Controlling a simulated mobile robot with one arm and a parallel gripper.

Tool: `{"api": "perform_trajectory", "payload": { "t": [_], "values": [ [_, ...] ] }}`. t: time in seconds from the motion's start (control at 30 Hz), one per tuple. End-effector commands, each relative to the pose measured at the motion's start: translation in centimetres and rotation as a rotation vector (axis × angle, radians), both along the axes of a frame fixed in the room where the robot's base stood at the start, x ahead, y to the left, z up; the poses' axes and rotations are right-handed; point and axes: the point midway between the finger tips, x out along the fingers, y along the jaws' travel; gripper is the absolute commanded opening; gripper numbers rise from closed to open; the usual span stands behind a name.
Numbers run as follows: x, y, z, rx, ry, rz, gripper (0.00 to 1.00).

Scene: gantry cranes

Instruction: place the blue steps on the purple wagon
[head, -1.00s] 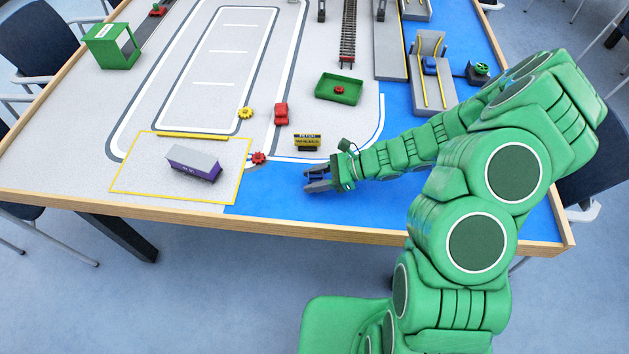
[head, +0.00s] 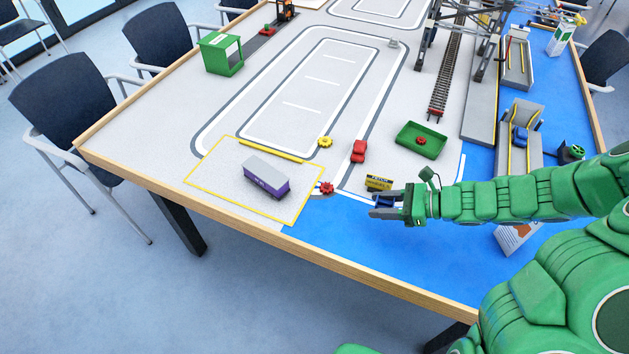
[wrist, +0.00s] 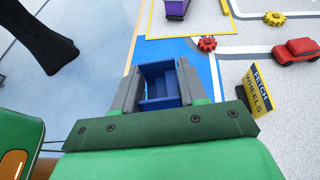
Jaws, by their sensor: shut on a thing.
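The blue steps (wrist: 161,84) are between my gripper's fingers in the wrist view, with their treads showing. My gripper (head: 383,203) is shut on them, over the blue area of the table; in the head view the steps are mostly hidden by the fingers. The purple wagon (head: 267,184) has a grey top and stands inside the yellow-outlined rectangle, to the left of my gripper. A corner of the wagon also shows at the top of the wrist view (wrist: 177,9). Nothing is seen on its top.
A red gear (head: 326,188) lies between the wagon and my gripper. A yellow and black sign (head: 379,183) stands close behind my gripper. A red car (head: 359,151), a yellow gear (head: 325,142) and a green tray (head: 421,140) are farther back. The table's front edge is near.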

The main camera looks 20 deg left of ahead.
Motion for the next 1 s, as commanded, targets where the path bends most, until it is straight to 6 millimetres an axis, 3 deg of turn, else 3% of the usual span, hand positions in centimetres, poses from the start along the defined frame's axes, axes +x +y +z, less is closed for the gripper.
{"api": "perform_trajectory", "payload": {
  "t": [0.23, 0.6, 0.83, 1.0],
  "values": [
    [0.9, 2.6, 1.2, 0.002, 0.001, -0.033, 0.13],
    [2.7, 11.0, 5.2, 0.004, 0.002, -0.155, 0.13],
    [1.7, 15.8, 7.0, 0.005, 0.001, -0.200, 0.13],
    [-0.2, 19.1, 8.0, 0.006, 0.002, -0.207, 0.13]
  ]
}}
